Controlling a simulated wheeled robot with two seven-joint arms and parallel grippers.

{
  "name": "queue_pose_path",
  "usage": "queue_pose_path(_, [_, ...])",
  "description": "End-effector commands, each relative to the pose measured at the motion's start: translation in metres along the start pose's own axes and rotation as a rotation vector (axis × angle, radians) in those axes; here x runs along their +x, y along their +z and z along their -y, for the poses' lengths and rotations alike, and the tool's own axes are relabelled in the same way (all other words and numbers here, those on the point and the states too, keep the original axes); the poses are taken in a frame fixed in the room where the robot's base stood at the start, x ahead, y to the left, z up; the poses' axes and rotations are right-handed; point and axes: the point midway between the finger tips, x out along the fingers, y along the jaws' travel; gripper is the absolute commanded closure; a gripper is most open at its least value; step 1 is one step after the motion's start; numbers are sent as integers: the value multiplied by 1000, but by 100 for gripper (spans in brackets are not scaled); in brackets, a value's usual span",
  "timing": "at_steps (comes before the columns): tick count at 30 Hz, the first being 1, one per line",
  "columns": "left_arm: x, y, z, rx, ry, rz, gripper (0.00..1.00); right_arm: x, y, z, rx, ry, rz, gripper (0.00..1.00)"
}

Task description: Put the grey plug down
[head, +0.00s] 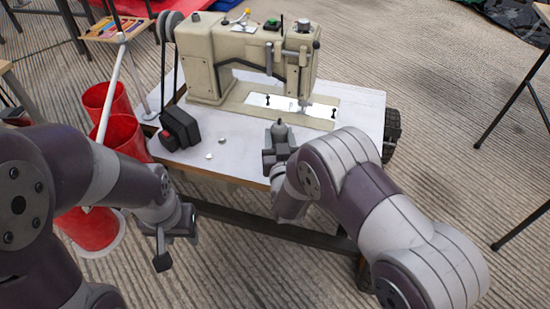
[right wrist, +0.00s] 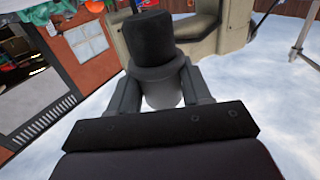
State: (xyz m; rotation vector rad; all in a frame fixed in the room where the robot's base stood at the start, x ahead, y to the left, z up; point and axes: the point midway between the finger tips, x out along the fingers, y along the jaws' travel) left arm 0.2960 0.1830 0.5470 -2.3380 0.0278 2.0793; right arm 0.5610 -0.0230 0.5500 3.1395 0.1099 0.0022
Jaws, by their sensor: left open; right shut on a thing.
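The grey plug (head: 280,129) is held in my right gripper (head: 279,146), over the front part of the white sewing table (head: 228,170), just in front of the sewing machine (head: 252,62). In the right wrist view, the plug (right wrist: 148,40) stands upright between the two fingers of the right gripper (right wrist: 160,88), with its dark round end up. Its lower part is partly hidden by the gripper. I cannot tell whether it touches the tabletop. My left gripper (head: 172,246) is open and empty, low in front of the table's left side.
A black box with a red button (head: 180,128) stands on the table's left. Two small pale bits (head: 222,141) lie near it. Red buckets (head: 122,136) and a pale pole (head: 112,85) are left of the table. The tabletop between box and plug is mostly clear.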

Motion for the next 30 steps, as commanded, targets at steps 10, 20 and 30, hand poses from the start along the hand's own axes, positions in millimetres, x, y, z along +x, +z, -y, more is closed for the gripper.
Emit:
queue_pose_path(10, [34, 4, 0, 0, 0, -1, 57, 21, 42, 20, 0, 1, 1, 86])
queue_pose_path(20, [42, 5, 0, 0, 0, -1, 57, 21, 56, 20, 0, 0, 0, 86])
queue_pose_path(30, [44, 5, 0, 0, 0, -1, 57, 21, 59, 20, 0, 0, 1, 26])
